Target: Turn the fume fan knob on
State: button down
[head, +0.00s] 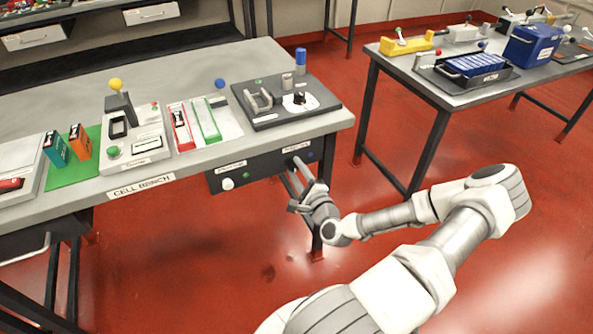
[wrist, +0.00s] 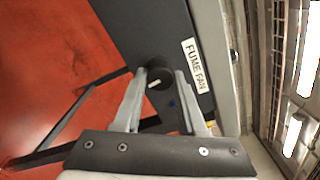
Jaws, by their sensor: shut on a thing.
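The fume fan knob (wrist: 158,78) is a dark round knob with a short white mark, set on the black panel below the "FUME FAN" label (wrist: 194,66). In the wrist view my gripper (wrist: 160,74) has one finger on each side of it and is shut on it. In the head view my gripper (head: 293,170) reaches up to the right part of the black panel (head: 262,165) under the bench's front edge. The knob is hidden behind the fingers there. The mark looks slanted in the wrist view; I cannot tell which setting it shows.
The panel also bears a white knob (head: 228,184), a green button (head: 246,175) and a blue button (head: 310,155). Above it is the cell bench (head: 230,144) with testers and cells. A second table (head: 425,84) stands at right. Red floor between is clear.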

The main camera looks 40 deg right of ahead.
jog(key=n+b, duration=0.1)
jog(key=n, duration=0.3)
jog(key=n+b, duration=0.1)
jog(key=n, duration=0.4)
jog(key=n+b, duration=0.2)
jog(key=n, duration=0.2)
jog(key=shift+w, duration=0.1)
jog(key=shift+n+b, duration=0.7)
jog(key=shift+n, duration=1)
jog(key=shift+r+n, duration=0.1)
jog(key=shift+n, duration=0.2)
jog(key=shift+c, duration=2.4)
grip_release()
jog(key=shift+s, duration=0.25)
